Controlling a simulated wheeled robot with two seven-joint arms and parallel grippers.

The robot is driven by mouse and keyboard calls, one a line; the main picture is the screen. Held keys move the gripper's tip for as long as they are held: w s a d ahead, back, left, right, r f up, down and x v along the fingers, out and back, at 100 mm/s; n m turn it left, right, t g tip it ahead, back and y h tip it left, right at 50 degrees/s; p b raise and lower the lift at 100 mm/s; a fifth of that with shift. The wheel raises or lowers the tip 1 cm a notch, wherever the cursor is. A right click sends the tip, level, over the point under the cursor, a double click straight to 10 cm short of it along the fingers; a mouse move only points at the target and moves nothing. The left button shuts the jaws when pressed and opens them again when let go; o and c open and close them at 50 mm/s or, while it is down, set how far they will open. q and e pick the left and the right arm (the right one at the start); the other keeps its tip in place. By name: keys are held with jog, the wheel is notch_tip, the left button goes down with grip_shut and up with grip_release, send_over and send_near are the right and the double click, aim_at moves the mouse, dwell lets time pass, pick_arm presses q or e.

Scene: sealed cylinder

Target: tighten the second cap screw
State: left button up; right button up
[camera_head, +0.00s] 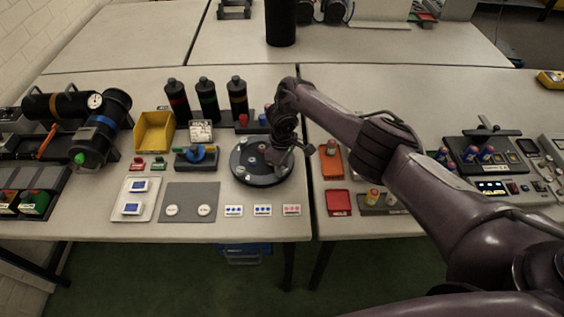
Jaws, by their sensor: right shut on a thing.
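A round black fixture (247,177) with several small light screw heads stands on the table near the middle of the view. My right gripper (280,150) reaches down over its right side, with the wrist above it. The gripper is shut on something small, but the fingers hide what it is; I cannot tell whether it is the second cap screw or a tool. A pale screw head (239,170) shows at the fixture's left side. My left gripper is not in view.
Three dark bottles (207,98) stand behind the fixture. A yellow bin (154,131), a blue-and-yellow valve block (196,158) and a grey mat (188,202) lie to the left. Small labelled cards (262,210) lie in front. A red tray (339,202) and an orange tray (331,163) are to the right.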

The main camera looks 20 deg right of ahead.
jog(key=shift+w+r+m, duration=0.3)
jog(key=shift+m, duration=0.1)
jog(key=o, duration=1)
jog(key=shift+s+f, duration=0.15)
jog(key=shift+s, duration=0.05)
notch_tip(320, 180, up, 7)
jog(key=shift+f+p, duration=0.2)
jog(key=shift+p, duration=0.45)
jog(key=shift+r+p, duration=0.3)
jog(key=shift+r, duration=0.35)
